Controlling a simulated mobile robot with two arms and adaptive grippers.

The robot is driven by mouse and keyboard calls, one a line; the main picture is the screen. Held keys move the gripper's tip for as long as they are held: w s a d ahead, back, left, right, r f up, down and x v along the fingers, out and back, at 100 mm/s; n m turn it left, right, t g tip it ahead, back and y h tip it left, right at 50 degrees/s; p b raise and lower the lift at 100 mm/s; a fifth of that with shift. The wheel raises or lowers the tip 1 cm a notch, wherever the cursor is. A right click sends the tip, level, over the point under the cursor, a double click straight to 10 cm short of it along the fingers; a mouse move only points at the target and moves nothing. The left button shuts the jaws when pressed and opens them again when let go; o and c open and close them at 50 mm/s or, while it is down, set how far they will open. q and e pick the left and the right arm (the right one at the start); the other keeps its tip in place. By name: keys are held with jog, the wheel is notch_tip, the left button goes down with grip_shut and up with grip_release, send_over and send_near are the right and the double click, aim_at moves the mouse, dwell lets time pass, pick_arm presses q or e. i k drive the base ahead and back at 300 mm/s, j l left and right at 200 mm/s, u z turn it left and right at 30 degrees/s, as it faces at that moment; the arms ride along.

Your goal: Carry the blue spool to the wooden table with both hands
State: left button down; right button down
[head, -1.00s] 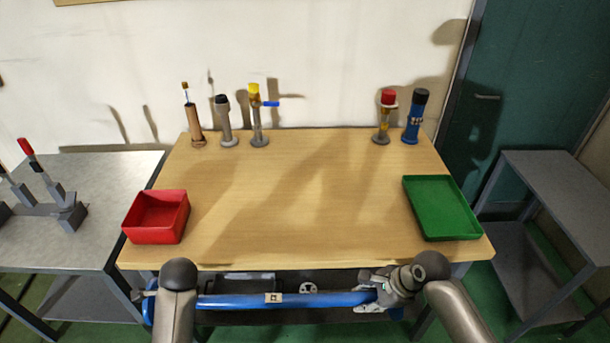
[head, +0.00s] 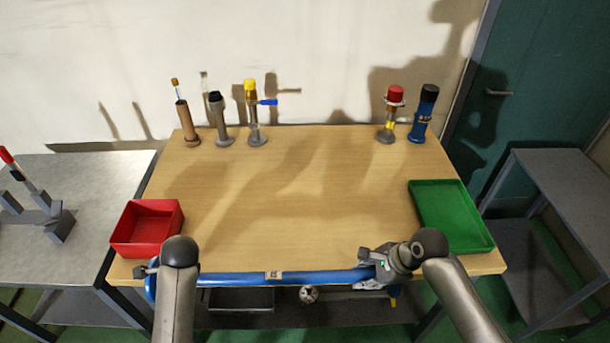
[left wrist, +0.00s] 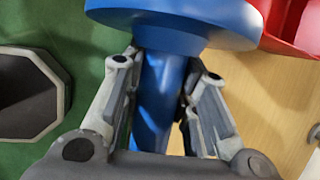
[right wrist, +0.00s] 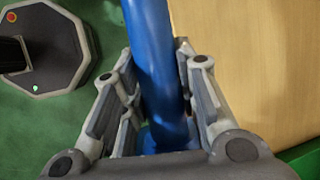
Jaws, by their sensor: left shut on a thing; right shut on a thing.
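The blue spool (head: 320,278) is a long blue bar held level across the front edge of the wooden table (head: 290,215). In the left wrist view its round end flange (left wrist: 170,22) shows beside my left gripper (left wrist: 165,95), which is shut around the spool's shaft. In the head view my left arm mostly hides that grip. My right gripper (head: 380,266) is shut on the spool near its right end. The right wrist view shows the shaft (right wrist: 155,60) between the fingers of the right gripper (right wrist: 158,100). Whether the spool touches the table cannot be told.
A red bin (head: 148,228) stands at the table's front left and a green tray (head: 450,216) at its right. Several upright tools, including a red-topped one (head: 392,115), line the back. The table's middle is clear. Metal tables (head: 85,215) flank it.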

aim_at(280, 203)
jog(key=i, duration=1.1)
